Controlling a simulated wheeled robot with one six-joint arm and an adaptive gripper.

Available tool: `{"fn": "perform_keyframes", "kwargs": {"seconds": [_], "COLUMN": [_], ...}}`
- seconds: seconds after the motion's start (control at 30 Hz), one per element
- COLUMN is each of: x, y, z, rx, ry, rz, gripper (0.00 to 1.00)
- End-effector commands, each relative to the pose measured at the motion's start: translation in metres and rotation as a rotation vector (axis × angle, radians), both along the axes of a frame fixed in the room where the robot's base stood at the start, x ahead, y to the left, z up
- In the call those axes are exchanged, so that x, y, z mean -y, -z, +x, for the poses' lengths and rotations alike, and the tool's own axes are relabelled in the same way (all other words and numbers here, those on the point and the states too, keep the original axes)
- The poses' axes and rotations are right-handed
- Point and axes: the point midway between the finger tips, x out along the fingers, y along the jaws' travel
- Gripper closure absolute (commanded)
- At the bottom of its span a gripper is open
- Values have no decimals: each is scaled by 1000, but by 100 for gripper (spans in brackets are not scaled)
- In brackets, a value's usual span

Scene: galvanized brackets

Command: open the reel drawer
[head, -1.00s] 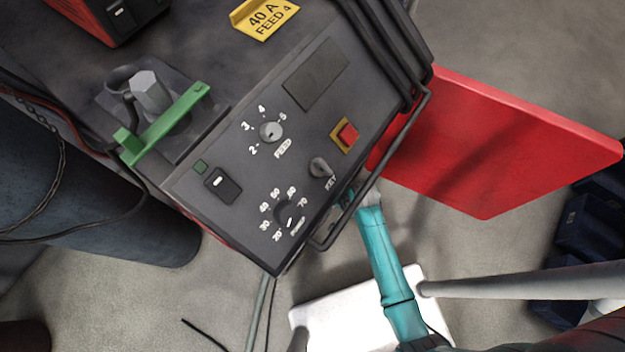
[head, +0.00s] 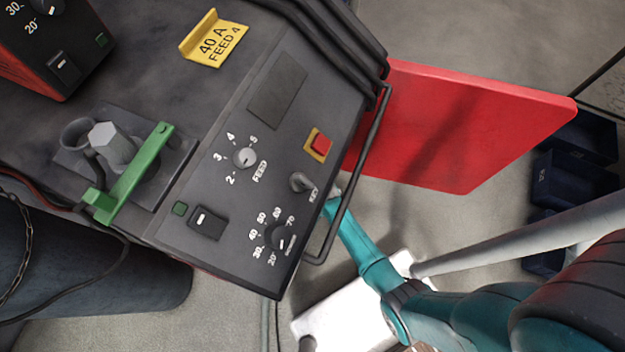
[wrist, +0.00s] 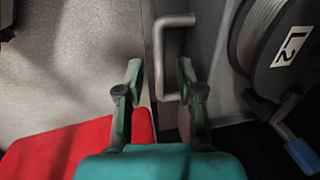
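In the wrist view, a grey U-shaped handle (wrist: 158,55) is ahead of my gripper (wrist: 159,76), beside the edge of a dark panel. The two fingers are apart, one on each side of the handle's long bar. I see nothing clamped, and cannot tell whether either finger touches the handle. A dark reel (wrist: 268,45) of grey wire with an "L2" label is at the right. In the head view, my gripper is mostly hidden behind the front edge of the dark machine (head: 215,265); the drawer front is not visible there.
A red panel (head: 465,125) stands out from the machine's right side and also shows at the wrist view's lower left (wrist: 50,150). A dark guard rail (head: 350,205) runs along the front edge near my arm. Dark blue bins (head: 580,170) are at the right.

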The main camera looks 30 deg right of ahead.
Motion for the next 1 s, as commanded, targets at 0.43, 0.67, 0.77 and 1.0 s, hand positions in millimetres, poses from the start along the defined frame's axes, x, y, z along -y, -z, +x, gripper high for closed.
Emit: {"fn": "perform_keyframes", "kwargs": {"seconds": [0.43,0.67,0.77,1.0], "x": [-1,-1,-1,-1], "y": [9,9,9,9], "z": [1,1,1,1], "rx": [0,0,0,0], "ry": [0,0,0,0], "rz": [0,0,0,0], "gripper": [63,100,100,100]}}
